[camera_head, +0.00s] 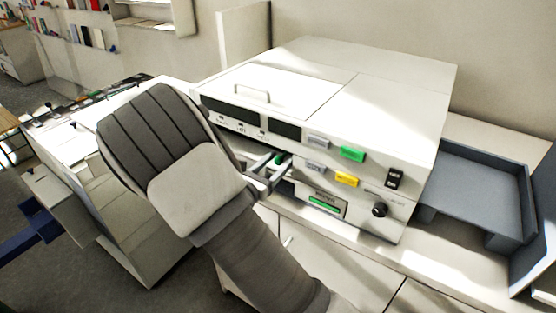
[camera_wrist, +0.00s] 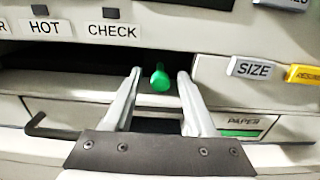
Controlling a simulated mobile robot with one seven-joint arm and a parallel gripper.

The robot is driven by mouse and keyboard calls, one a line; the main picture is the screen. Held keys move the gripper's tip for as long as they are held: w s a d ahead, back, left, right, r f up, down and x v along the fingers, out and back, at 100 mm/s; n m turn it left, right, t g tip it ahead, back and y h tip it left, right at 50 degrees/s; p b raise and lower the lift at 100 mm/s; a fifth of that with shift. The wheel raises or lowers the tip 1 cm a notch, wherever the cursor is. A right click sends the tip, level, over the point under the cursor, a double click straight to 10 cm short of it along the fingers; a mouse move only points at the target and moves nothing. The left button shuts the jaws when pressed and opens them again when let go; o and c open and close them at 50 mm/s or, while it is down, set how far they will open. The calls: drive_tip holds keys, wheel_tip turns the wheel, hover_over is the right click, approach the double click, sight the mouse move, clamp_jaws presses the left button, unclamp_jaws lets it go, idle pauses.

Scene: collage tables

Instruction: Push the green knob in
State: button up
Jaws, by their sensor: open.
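The green knob (camera_wrist: 160,78) is a small round-headed knob in the dark recess on the machine's front, seen in the wrist view below the CHECK label. In the head view the green knob (camera_head: 279,159) shows small beside my fingers. My gripper (camera_wrist: 160,74) is open, with one finger on each side of the knob; I cannot tell whether either touches it. In the head view my gripper (camera_head: 270,170) reaches to the machine's front from the left, and my wrist hides part of the front panel. The white machine (camera_head: 400,85) stands on a counter.
A green button (camera_head: 351,154), a yellow button (camera_head: 346,180) and a black dial (camera_head: 379,210) sit on the panel to the right. A PAPER slot with a green strip (camera_wrist: 240,133) lies below right. A grey tray (camera_head: 470,185) stands right of the machine. A dark bent handle (camera_wrist: 45,128) is at lower left.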

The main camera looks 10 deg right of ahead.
drive_tip(key=shift+w+d, duration=0.15)
clamp_jaws()
idle(1.4)
